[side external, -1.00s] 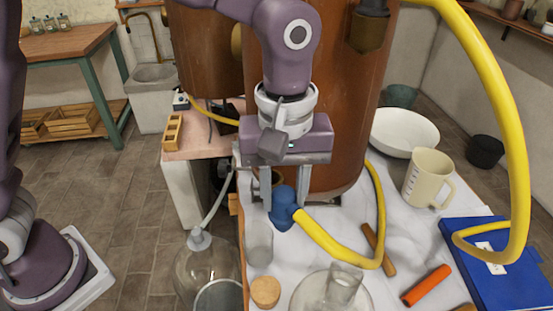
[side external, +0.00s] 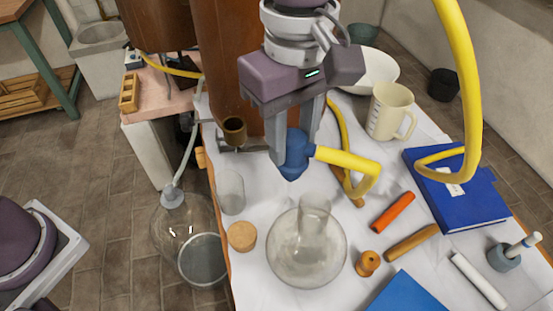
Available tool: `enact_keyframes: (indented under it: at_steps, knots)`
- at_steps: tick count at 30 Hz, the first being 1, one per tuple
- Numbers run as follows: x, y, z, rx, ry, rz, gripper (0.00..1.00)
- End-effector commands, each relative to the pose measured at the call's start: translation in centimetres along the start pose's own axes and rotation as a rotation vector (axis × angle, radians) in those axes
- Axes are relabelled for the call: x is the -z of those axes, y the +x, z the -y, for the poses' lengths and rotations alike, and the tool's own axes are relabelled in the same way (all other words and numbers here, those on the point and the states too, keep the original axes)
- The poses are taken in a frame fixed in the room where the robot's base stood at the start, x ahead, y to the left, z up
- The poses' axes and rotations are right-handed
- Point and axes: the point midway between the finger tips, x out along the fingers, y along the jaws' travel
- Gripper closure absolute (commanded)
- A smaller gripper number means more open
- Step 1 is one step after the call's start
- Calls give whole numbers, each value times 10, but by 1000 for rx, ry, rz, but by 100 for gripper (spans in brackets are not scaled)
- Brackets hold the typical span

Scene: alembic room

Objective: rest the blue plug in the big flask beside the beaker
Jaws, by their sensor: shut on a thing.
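My gripper (side external: 293,142) is shut on the blue plug (side external: 292,158), with one finger on each side of it. The plug's narrow end points down, and a yellow hose (side external: 345,160) leaves its right side. A round clear glass flask (side external: 305,262) stands on the white table, its neck (side external: 314,212) upright. The plug is in the air, a little up and left of the flask's mouth in the picture, apart from it. A clear glass beaker (side external: 230,192) stands left of the flask. How far the plug is above the mouth is hard to tell.
A cork (side external: 241,236) lies between beaker and flask. An orange rod (side external: 393,212), wooden pieces (side external: 411,243) and a blue book (side external: 455,190) lie to the right. A copper vessel (side external: 232,70) stands behind. A large stoppered glass vessel (side external: 178,235) is left of the table.

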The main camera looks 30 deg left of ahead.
Motion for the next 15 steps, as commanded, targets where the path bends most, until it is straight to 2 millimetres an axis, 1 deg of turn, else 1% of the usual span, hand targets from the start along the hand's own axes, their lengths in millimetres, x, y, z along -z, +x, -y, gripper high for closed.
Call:
enact_keyframes:
  at_steps: [1, 3, 7, 10, 15]
  knots:
    - [-14, -7, -7, -4, -73, 1, 100]
    - [-28, -16, -12, -3, -180, -1, 100]
    - [-44, -26, -15, -3, -298, -3, 100]
    - [-46, -21, -15, -1, -321, -4, 100]
    - [-46, 0, -14, 1, -321, -4, 100]
